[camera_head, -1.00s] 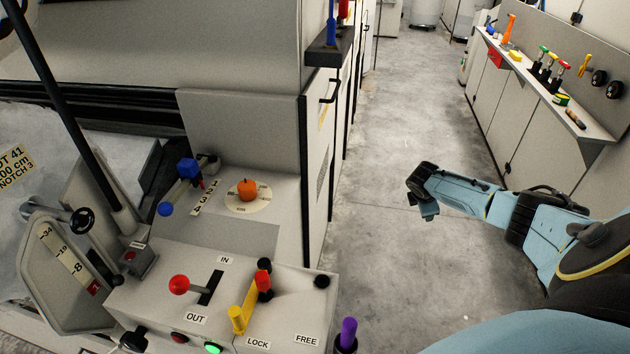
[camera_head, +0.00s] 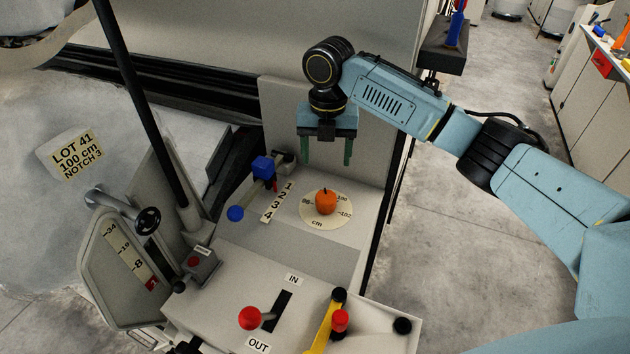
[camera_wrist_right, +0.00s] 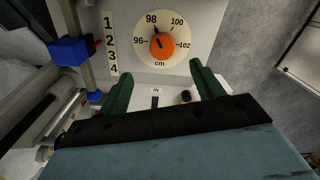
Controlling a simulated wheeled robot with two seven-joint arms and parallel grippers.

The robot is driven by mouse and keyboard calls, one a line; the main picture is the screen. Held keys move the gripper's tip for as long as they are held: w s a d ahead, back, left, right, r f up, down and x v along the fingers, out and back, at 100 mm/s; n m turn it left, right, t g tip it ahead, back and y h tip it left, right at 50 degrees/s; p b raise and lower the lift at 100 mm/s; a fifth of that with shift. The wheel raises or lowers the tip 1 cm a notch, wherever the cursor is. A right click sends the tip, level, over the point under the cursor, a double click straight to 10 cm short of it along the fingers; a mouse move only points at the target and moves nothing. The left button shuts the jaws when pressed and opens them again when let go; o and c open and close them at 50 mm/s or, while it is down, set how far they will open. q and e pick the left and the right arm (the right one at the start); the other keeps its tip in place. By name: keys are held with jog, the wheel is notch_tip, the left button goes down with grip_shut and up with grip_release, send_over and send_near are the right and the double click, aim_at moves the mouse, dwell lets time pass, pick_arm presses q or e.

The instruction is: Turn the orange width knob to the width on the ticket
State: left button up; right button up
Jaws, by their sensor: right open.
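The orange width knob (camera_head: 326,202) sits on a round cream dial (camera_head: 312,221) on the machine's panel. In the right wrist view the knob (camera_wrist_right: 162,47) has a dark pointer toward 98; the dial (camera_wrist_right: 179,64) also shows 96, 100 and 102. The ticket (camera_head: 72,153) lies on the pale fleece at the left and reads LOT 41, 100 cm, NOTCH 3. My right gripper (camera_head: 327,161) is open and empty, its green fingers pointing down, above and behind the knob without touching it. Its fingers (camera_wrist_right: 160,72) also show in the right wrist view. My left gripper is out of view.
A blue-ended lever (camera_head: 264,167) stands left of the dial by a 1-to-4 scale (camera_head: 277,202). A black post (camera_head: 140,100) rises at the left.

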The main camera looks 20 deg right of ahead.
aim_at(326, 195)
jog(key=f, duration=1.3)
jog(key=shift+s+b, duration=0.35)
jog(key=shift+s, duration=0.05)
jog(key=shift+c, duration=0.5)
jog(key=c, duration=0.9)
jog(key=shift+r+m+p, duration=0.2)
jog(key=shift+m+p, duration=0.4)
jog(key=shift+p, duration=0.3)
jog(key=m+p, duration=0.3)
jog(key=shift+r+p, duration=0.1)
jog(key=shift+p, duration=0.25)
jog(key=m+p, duration=0.2)
jog(key=m, duration=0.1)
jog(key=shift+m+p, duration=1.5)
jog(key=shift+m, duration=0.8)
jog(key=shift+w+f, duration=0.1)
jog(key=shift+f, duration=0.1)
